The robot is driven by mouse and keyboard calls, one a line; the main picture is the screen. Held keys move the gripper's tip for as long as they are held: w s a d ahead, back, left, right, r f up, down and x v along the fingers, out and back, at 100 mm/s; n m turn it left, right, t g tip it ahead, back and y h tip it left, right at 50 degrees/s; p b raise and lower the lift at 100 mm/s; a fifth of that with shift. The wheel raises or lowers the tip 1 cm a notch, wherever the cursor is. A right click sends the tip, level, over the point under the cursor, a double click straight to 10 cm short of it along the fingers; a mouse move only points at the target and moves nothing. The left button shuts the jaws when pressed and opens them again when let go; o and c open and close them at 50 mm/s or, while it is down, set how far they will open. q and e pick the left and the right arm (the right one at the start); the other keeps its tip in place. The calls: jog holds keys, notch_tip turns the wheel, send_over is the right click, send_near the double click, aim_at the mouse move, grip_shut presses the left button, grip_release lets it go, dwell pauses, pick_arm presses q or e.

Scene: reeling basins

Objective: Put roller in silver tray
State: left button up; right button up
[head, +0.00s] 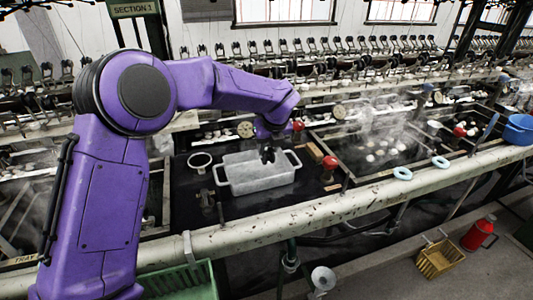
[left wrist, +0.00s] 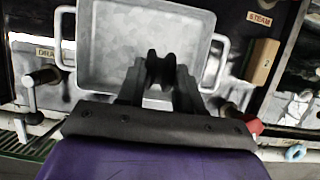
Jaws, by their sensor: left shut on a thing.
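The silver tray (head: 255,187) is a grey rectangular pan with two loop handles on the dark bench top, and it fills the upper part of the left wrist view (left wrist: 100,55). My left gripper (head: 267,153) is over the tray, near its right and back side in the head view. It also shows in the left wrist view (left wrist: 160,80), shut on a small dark roller (left wrist: 160,66) with a grooved, notched outline. The roller is seen against the tray floor; its exact height above it is hard to tell. My right gripper is not in view.
A round white-rimmed cup (head: 200,160) stands left of the tray. A steaming basin lies further right.

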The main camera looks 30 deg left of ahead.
aim_at(268, 157)
pick_arm(q)
jog(key=x, duration=0.5)
jog(key=shift+w+d+p, duration=0.15)
jog(key=shift+p, duration=0.15)
jog(key=shift+f, duration=0.4)
jog(key=o, duration=0.6)
jog(key=shift+f, duration=0.15)
jog(key=o, duration=0.4)
